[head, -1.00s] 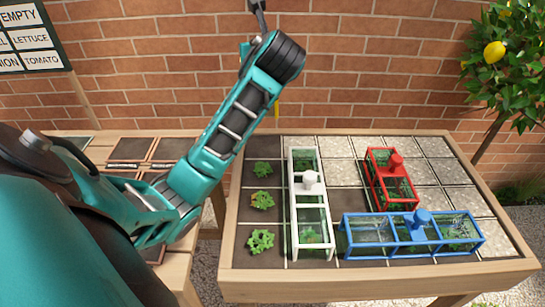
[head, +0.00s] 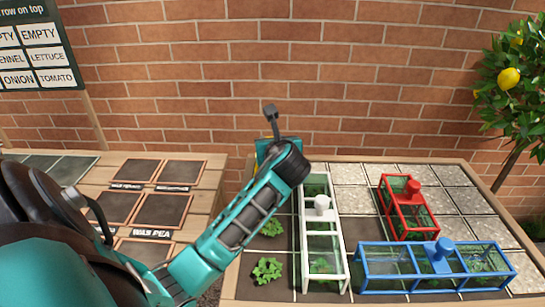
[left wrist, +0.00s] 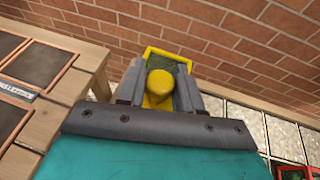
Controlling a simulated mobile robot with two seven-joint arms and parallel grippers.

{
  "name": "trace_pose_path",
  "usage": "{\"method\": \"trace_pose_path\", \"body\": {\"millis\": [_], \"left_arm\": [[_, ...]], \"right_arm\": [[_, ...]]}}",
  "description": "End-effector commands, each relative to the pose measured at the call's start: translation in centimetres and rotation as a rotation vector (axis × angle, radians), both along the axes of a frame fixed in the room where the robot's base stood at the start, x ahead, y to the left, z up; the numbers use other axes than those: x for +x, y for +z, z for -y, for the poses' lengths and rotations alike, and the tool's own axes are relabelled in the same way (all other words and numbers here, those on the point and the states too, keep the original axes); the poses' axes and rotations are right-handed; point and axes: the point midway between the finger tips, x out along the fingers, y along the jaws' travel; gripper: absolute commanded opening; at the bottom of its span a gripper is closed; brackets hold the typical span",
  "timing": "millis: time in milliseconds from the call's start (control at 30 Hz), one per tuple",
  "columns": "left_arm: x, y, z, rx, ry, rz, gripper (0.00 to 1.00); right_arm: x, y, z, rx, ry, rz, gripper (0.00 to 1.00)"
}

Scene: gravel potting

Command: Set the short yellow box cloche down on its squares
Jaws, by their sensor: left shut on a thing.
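The yellow box cloche (left wrist: 158,88) shows in the left wrist view, with its round knob between the fingers and part of its yellow frame and dark panel beyond. My left gripper (left wrist: 157,76) is shut on that knob. In the head view my left arm hides the fingers and most or all of the cloche near the back left of the planting bed (head: 232,290). I cannot tell whether the cloche touches the bed. Leafy plants (head: 267,270) stand on dark squares in the bed's left column. My right gripper is not in view.
A white cloche (head: 336,262) stands right of the plants. A red cloche (head: 408,207) and a blue cloche (head: 437,262) stand further right. Pale gravel squares (head: 350,174) lie at the back. A wooden table (head: 213,165) with framed dark plots is left; a brick wall rises behind.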

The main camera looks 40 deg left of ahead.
Motion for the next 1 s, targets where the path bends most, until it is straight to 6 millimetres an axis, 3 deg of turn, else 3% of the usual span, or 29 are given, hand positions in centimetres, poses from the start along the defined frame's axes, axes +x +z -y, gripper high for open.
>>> {"method": "trace_pose_path", "body": {"millis": [33, 200, 600, 633, 867, 1000], "left_arm": [[0.0, -1.4, 0.0, -0.001, 0.0, -0.002, 0.0], [0.0, -3.1, 0.0, 0.0, 0.0, 0.001, 0.0], [0.0, -3.4, 0.0, 0.002, -0.001, -0.001, 0.0], [0.0, -3.4, 0.0, 0.001, 0.0, -0.001, 0.38], [0.0, -3.4, 0.0, 0.001, 0.0, -0.001, 0.6], [0.0, -3.4, 0.0, 0.001, 0.0, -0.001, 0.6]], "right_arm": [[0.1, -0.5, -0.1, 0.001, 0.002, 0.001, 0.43], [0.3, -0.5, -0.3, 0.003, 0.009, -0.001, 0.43], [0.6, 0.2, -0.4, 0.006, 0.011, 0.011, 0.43], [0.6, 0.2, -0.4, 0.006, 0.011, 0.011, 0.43], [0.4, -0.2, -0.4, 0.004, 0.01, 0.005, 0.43], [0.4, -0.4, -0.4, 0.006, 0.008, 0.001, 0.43]]}}
